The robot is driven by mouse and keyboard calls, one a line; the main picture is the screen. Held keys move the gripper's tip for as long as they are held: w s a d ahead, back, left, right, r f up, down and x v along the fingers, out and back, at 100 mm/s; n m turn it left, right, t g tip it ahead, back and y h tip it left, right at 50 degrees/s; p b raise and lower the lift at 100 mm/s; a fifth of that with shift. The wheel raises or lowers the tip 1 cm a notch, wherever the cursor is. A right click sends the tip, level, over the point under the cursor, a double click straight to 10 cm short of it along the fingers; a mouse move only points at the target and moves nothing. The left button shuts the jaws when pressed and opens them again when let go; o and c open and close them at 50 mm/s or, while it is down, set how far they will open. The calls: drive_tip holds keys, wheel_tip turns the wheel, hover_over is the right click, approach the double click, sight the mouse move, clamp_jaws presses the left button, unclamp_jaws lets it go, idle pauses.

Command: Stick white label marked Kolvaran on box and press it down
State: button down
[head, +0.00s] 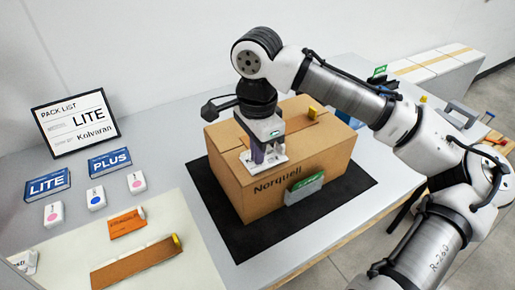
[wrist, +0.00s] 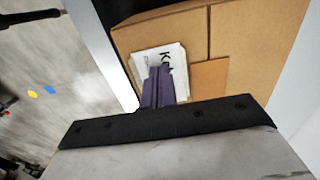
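The brown cardboard box (head: 325,150) stands closed on a black mat, with "Norquell" printed on its front. A white label (head: 245,160) lies at the box's top near the front edge, under my gripper (head: 265,158). In the wrist view the label (wrist: 143,62) shows a large "K"; the rest of its word is hidden by the fingers. My gripper's purple fingers (wrist: 160,88) are together and stand over the label, apparently touching it. I cannot tell whether the label is pinched or stuck flat. In the wrist view a darker brown patch (wrist: 208,79) lies beside it on the box.
The pack list sign (head: 76,122) reads LITE and Kolvaran. Blue LITE (head: 47,185) and PLUS (head: 110,162) boxes, small white packs (head: 96,198), an orange card (head: 126,223) and a brown strip (head: 136,262) lie left. A green-grey block (head: 304,188) is at the box's front.

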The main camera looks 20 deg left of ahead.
idle(0.3)
wheel_tip(320, 180, up, 6)
drive_tip(key=p, duration=0.6)
drive_tip(key=shift+r+p, duration=0.1)
drive_tip(key=shift+p, duration=0.2)
